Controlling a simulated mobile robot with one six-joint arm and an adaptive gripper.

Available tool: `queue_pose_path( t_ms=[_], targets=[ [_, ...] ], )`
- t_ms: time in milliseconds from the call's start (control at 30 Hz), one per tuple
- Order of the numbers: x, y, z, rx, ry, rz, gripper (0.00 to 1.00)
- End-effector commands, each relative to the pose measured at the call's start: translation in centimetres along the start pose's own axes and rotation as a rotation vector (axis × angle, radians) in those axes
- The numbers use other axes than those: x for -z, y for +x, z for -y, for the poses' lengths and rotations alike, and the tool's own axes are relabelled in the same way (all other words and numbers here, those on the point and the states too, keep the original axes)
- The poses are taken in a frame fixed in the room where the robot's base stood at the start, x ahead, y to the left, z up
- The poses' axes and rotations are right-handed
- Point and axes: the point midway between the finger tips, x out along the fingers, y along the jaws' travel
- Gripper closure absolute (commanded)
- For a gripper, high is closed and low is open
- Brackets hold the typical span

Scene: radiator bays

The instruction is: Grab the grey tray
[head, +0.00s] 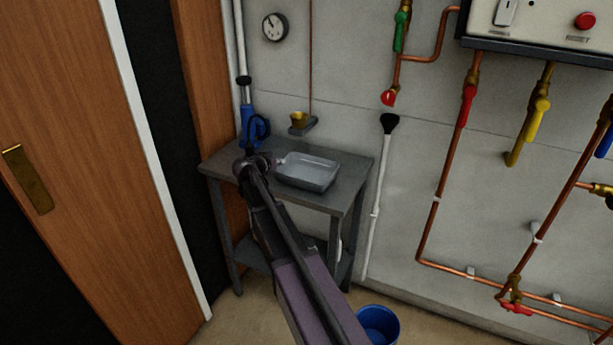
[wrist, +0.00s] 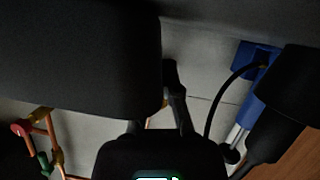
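The grey tray (head: 307,172) sits on a dark grey metal table (head: 345,195) in the head view. My gripper (head: 268,158) is at the tray's left end, close to its rim. I cannot tell whether it touches the rim. In the wrist view, which appears upside down, a large dark shape fills the upper left; it may be the tray close up. Dark gripper parts (wrist: 175,98) show beside it. The fingertips are too dark and partly hidden to tell open from shut.
A blue pump-like device (head: 252,125) stands behind my gripper, and it shows in the wrist view (wrist: 254,98). A small shelf with a brass cup (head: 299,118) is on the wall. A blue bucket (head: 378,323) is on the floor. Copper pipes (head: 440,180) run at right.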

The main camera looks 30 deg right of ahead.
Motion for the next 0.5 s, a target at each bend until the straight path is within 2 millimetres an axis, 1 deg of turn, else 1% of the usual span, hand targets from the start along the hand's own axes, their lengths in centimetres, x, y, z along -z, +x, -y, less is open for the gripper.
queue_pose_path(
  t_ms=[267, 500],
  targets=[
    [0.07, -0.01, -0.03, 0.0, -0.001, -0.001, 1.0],
    [0.69, -0.26, -0.19, 0.0, -0.001, 0.0, 1.0]
  ],
)
